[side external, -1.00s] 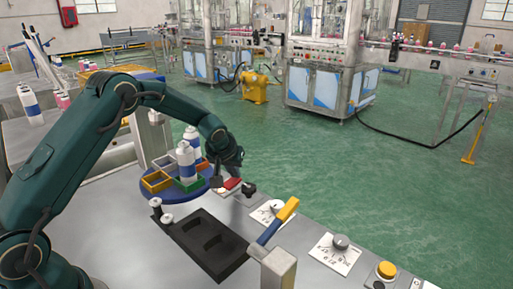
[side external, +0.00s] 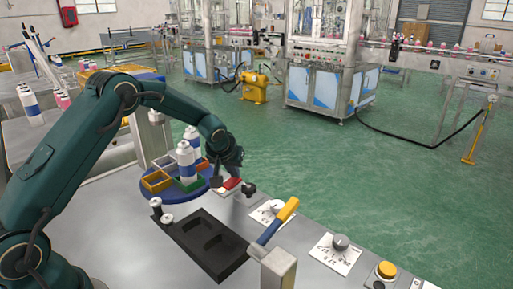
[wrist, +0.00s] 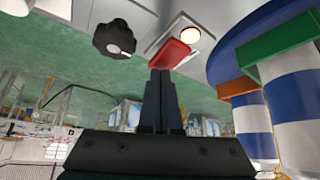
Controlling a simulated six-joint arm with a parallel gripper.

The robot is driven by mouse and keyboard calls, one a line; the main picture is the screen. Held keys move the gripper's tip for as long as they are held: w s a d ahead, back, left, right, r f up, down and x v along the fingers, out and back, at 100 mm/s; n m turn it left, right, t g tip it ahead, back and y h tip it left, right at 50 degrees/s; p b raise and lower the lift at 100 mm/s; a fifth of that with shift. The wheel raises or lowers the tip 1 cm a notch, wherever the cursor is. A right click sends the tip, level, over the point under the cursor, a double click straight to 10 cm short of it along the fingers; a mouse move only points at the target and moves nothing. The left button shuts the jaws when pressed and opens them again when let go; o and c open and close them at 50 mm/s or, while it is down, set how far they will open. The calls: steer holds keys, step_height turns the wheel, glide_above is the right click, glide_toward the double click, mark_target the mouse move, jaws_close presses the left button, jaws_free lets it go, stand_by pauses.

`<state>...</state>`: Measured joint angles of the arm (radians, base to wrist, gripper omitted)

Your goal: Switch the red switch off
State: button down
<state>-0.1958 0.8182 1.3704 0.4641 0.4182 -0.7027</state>
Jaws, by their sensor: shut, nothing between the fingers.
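The red switch (side external: 230,184) sits on a pale plate at the back edge of the bench, next to the blue turntable. In the wrist view the red switch (wrist: 172,54) is tilted, and a round lamp (wrist: 190,35) on its plate looks lit. My gripper (side external: 217,184) is shut and empty, pointing down beside the switch. In the wrist view the fingertips of my gripper (wrist: 161,74) lie right at the near edge of the red switch. I cannot tell whether they touch it. The fingers hide part of that edge.
The blue turntable (side external: 148,191) carries white-and-blue cans (side external: 187,163) and coloured holders close to the gripper's left. A black knob (side external: 249,189) stands just right of the switch. A lever with a yellow handle (side external: 288,209), dials and a black fixture (side external: 205,245) are nearer the camera.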

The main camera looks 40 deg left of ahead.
steer(key=shift+f, duration=0.4)
stand_by(0.4)
step_height(320, 180, up, 10)
steer(key=shift+r, duration=0.15)
stand_by(1.1)
steer(key=shift+d+r, duration=0.1)
step_height(320, 180, up, 4)
steer(key=t, duration=0.1)
glide_above(234, 181)
steer(key=d, duration=0.1)
steer(key=s+d+r+m+t+h, duration=0.1)
steer(key=s+d+r, duration=0.2)
steer(key=s+r, duration=0.15)
steer(key=s+d+r+m+t, duration=0.1)
steer(key=s+d+r, duration=0.3)
steer(key=s, duration=0.2)
steer(key=s+d+f+m+g, duration=0.1)
steer(key=s+f, duration=0.2)
steer(key=s, duration=0.3)
steer(key=s+d+f+m+g+h, duration=0.1)
steer(key=s+d+f, duration=0.1)
steer(key=s, duration=0.4)
steer(key=s+d+f+m+g+h, duration=0.1)
steer(key=s+d+f+m, duration=0.1)
steer(key=s+f, duration=0.2)
steer(key=shift+s+d+f, duration=0.25)
steer(key=shift+s, duration=1)
